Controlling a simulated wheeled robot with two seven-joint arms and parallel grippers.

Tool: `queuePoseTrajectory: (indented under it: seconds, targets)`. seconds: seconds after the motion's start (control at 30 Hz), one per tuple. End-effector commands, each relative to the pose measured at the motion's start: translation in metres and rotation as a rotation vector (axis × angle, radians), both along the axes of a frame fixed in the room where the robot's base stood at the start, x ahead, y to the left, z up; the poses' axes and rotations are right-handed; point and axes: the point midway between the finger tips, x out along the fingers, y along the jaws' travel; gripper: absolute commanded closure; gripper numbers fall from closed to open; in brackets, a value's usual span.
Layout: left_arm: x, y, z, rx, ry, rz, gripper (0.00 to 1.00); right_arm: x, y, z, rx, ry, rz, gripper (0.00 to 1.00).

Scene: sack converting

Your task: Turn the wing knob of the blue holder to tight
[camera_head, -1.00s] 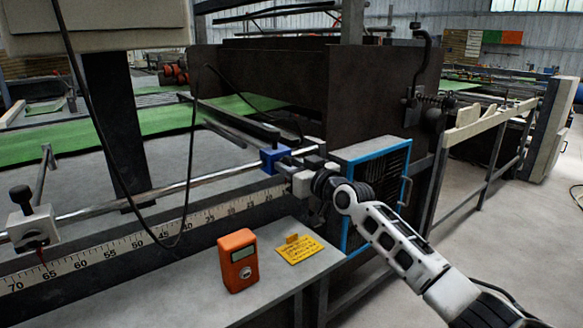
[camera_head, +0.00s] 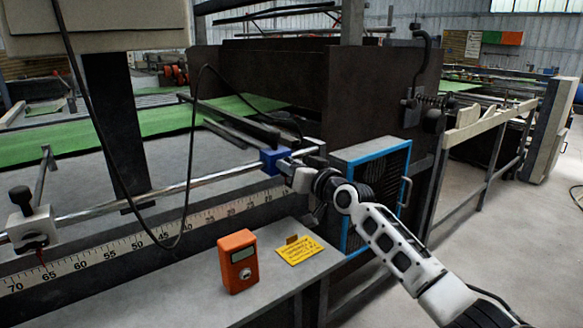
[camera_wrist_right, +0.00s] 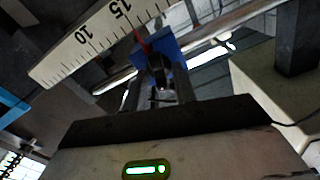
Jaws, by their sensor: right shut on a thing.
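The blue holder (camera_head: 272,160) sits on the round metal rail, toward its right end. It also shows in the right wrist view (camera_wrist_right: 172,47), with a red pointer beside the ruler near the 15 mark. My right gripper (camera_head: 286,168) reaches the near side of the holder. In the right wrist view its two fingers (camera_wrist_right: 160,88) are shut on the dark wing knob (camera_wrist_right: 158,70) in front of the blue block. The fingers hide part of the knob, and I cannot tell its angle well. My left gripper is not in view.
A white holder with a black knob (camera_head: 30,222) stands on the rail at the left. A long ruler (camera_head: 150,236) runs below the rail. An orange device (camera_head: 238,260) and a yellow tag (camera_head: 299,250) are on the grey ledge. A blue-framed guard (camera_head: 378,152) stands close to my right arm.

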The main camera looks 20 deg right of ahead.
Motion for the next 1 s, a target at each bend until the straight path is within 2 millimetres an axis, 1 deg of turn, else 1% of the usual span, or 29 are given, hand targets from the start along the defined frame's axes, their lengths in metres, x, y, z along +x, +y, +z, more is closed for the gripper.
queuePoseTrajectory:
  seconds: [0.6,0.83,1.0]
  targets:
    - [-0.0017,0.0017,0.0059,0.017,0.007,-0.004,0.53,0.0007,-0.0016,-0.0008,0.556,0.203,0.0,0.95]
    - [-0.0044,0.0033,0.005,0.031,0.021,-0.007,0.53,0.0009,-0.0025,-0.0012,0.761,0.277,0.0,0.95]
    - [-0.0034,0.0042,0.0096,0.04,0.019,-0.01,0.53,0.001,-0.0031,-0.0018,0.906,0.329,-0.001,0.95]
